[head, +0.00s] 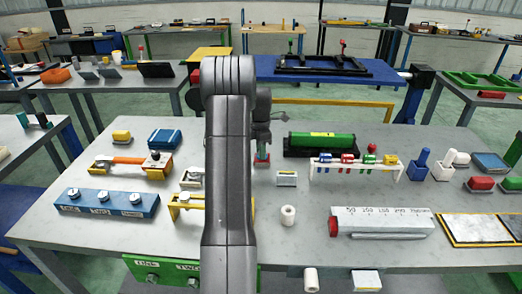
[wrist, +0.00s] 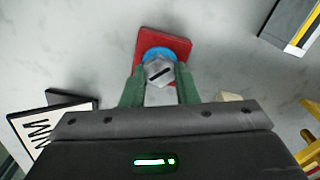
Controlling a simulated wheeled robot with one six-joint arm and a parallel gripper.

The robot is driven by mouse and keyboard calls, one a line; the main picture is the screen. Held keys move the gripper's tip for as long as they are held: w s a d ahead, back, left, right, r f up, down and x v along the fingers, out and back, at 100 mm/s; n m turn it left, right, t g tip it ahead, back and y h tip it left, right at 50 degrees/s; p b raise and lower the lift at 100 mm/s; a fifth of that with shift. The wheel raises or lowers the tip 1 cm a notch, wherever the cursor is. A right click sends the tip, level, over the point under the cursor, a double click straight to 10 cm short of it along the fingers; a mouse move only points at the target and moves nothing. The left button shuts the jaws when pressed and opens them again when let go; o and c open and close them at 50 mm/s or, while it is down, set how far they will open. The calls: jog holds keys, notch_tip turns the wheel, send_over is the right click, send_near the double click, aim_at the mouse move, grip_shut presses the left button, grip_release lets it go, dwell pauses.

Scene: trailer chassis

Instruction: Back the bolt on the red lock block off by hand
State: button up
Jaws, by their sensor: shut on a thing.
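The red lock block (wrist: 180,47) lies on the grey table top in the wrist view. A grey hex bolt head (wrist: 158,70) with a dark slot mark sits over it, with a blue ring (wrist: 157,52) around or under the head. My gripper (wrist: 160,84) has its green fingers on either side of the bolt head and is shut on it. In the head view my gripper (head: 262,146) points down just right of my arm, over a small visible part of the red lock block (head: 262,163). My arm hides part of that area.
A green box (head: 320,140) and a rack with coloured clips (head: 350,163) stand close to the right of my gripper. A small white block (head: 287,179) and a white cylinder (head: 288,216) stand nearer. A blue bar with several bolts (head: 106,203) lies at the left.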

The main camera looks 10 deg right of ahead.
jog(key=shift+s+a+f, duration=0.1)
jog(key=shift+s+f, duration=0.1)
jog(key=shift+f, duration=0.1)
jog(key=o, duration=1)
jog(key=shift+w, duration=0.1)
jog(key=shift+r, duration=0.2)
jog(key=shift+r, duration=0.25)
notch_tip(320, 180, up, 13)
jog(key=b, duration=0.1)
jog(key=shift+r, duration=0.15)
